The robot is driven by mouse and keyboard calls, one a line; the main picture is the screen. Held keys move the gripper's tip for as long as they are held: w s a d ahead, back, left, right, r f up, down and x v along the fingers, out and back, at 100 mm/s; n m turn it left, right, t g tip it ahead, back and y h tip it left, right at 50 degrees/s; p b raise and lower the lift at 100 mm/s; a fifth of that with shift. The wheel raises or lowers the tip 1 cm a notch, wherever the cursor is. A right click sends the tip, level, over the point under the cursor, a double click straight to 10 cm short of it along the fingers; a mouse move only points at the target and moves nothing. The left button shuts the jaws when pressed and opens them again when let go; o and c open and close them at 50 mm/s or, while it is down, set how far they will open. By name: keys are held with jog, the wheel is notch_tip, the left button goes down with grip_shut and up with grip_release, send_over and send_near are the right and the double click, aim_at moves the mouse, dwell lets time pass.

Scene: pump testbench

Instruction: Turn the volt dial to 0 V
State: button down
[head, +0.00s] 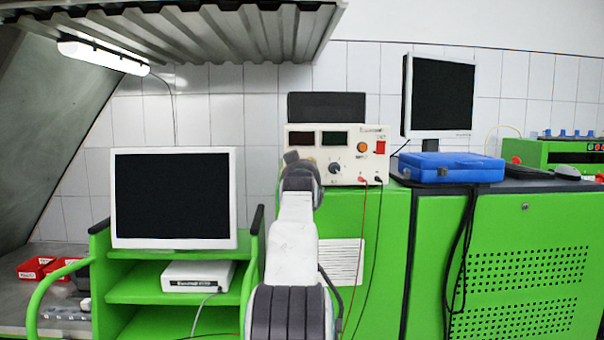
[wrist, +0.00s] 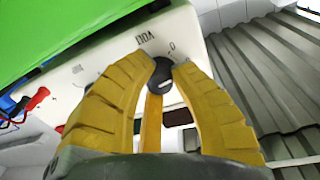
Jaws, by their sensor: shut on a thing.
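The volt dial (wrist: 161,71) is a dark round knob on the pale front panel, with the word VOLT and a 0 mark printed beside it in the wrist view. My gripper (wrist: 168,68) has its yellow fingers closed around this knob, one fingertip on each side. In the head view the gripper end stands at the lower left of the power supply (head: 308,139) and hides part of the panel there.
The supply stands on a green cabinet (head: 385,230), with red and black leads plugged in at its lower right. An orange knob (head: 362,147) and red switch (head: 381,147) are on the panel. A blue case (head: 450,168) and monitor (head: 440,95) stand to the right.

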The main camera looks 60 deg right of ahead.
jog(key=shift+n+b, duration=0.5)
jog(key=shift+n, duration=1.4)
jog(key=c, duration=1.3)
grip_release()
jog(key=shift+w+f, duration=0.1)
jog(key=shift+w, duration=0.1)
jog(key=shift+o, duration=1.3)
jog(key=shift+s, duration=0.1)
jog(key=v, duration=1.2)
jog(key=shift+f, duration=0.15)
